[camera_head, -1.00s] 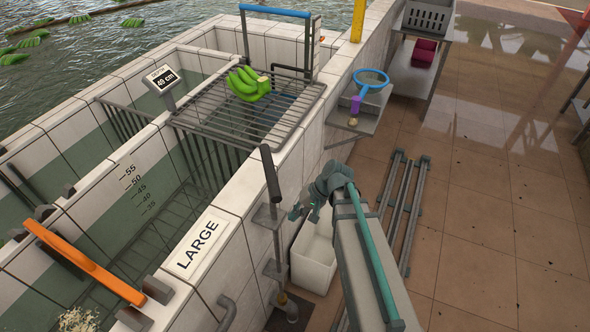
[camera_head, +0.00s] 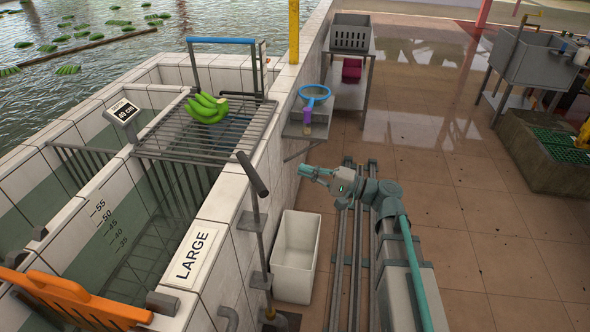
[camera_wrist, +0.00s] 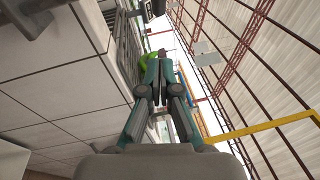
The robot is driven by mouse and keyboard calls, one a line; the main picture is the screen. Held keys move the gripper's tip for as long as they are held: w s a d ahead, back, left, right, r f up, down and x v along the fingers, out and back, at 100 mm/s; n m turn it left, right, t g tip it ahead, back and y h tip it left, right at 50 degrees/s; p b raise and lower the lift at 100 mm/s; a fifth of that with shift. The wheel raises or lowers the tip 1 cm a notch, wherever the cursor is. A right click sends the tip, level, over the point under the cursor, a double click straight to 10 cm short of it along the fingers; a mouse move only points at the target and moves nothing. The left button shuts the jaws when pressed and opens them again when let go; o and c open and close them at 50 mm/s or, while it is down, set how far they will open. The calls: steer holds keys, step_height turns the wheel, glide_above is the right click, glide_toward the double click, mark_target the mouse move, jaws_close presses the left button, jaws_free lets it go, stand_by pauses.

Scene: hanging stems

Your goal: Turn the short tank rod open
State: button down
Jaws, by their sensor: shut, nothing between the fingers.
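A grey upright rod with a dark, tilted handle (camera_head: 252,173) stands in brackets along the outer face of the white tiled tank wall, beside the LARGE label (camera_head: 195,253). I see no label for a short tank, so I cannot tell whether this is the short tank rod. My gripper (camera_head: 308,171) is to the right of the handle, clear of it, with its fingers pointing left toward the wall. In the wrist view my gripper (camera_wrist: 157,72) is shut and empty, with tiled wall to its left.
Green bananas (camera_head: 207,107) lie on a wire rack (camera_head: 160,141) over the tank. A white bin (camera_head: 296,257) stands on the floor by the wall. A small shelf (camera_head: 306,127) holds a blue-rimmed net (camera_head: 314,92). An orange slotted piece (camera_head: 75,298) is at the lower left.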

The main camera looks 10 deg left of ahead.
steer(key=s+p+x, duration=0.2)
steer(key=p+x, duration=0.2)
steer(key=x, duration=0.8)
steer(key=shift+s+a, duration=0.35)
steer(key=shift+a, duration=0.1)
steer(key=shift+a+n+g, duration=0.25)
steer(key=shift+n+g, duration=0.05)
steer(key=shift+g, duration=0.2)
